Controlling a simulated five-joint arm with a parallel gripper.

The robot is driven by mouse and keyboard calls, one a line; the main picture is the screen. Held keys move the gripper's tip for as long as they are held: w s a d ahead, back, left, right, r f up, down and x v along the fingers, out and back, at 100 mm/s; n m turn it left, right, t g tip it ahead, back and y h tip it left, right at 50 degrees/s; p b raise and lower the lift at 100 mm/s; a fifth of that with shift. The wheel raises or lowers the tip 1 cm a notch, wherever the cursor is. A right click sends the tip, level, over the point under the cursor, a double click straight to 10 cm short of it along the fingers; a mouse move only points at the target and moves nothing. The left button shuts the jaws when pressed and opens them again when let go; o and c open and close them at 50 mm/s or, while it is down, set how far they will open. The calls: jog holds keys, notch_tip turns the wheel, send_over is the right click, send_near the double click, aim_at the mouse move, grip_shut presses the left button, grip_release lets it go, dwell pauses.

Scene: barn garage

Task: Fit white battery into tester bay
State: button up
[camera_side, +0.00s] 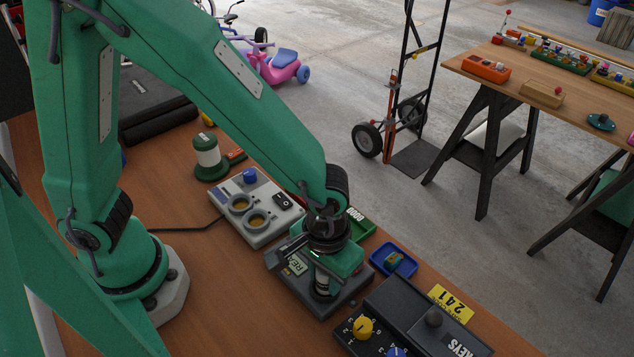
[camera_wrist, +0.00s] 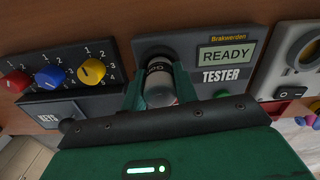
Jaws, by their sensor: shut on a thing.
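The tester (camera_side: 345,299) is a dark grey box on the wooden bench. In the wrist view the tester (camera_wrist: 217,88) shows a lit READY display and a TESTER label. My gripper (camera_side: 324,273) points down over it and is shut on the white battery (camera_side: 322,281), which stands about upright. In the wrist view my gripper (camera_wrist: 160,88) has a green finger on either side of the battery (camera_wrist: 160,96), at the left part of the tester. The battery's lower end is at the tester's bay, which is mostly hidden; I cannot tell how deep it sits.
A pale box with two round wells (camera_side: 255,229) stands left of the tester. A dark box with knobs and a KEYS label (camera_side: 408,318) stands close on the right. Free bench lies in front.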

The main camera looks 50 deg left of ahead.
jog(key=shift+f, duration=0.2)
jog(key=o, duration=0.8)
jog(key=shift+r, duration=0.15)
jog(key=shift+r, duration=5.4)
jog(key=s+a+r+t, duration=0.1)
jog(key=a+r+t, duration=0.1)
jog(key=a, duration=0.5)
jog(key=s+a+r+t, duration=0.1)
jog(key=a+r, duration=0.3)
jog(key=a, duration=0.4)
jog(key=s+a+r+m+t, duration=0.1)
jog(key=a+r+t, duration=0.1)
jog(key=a, duration=0.5)
jog(key=shift+a+r+t, duration=0.3)
jog(key=shift+a+r, duration=0.1)
jog(key=shift+r, duration=0.25)
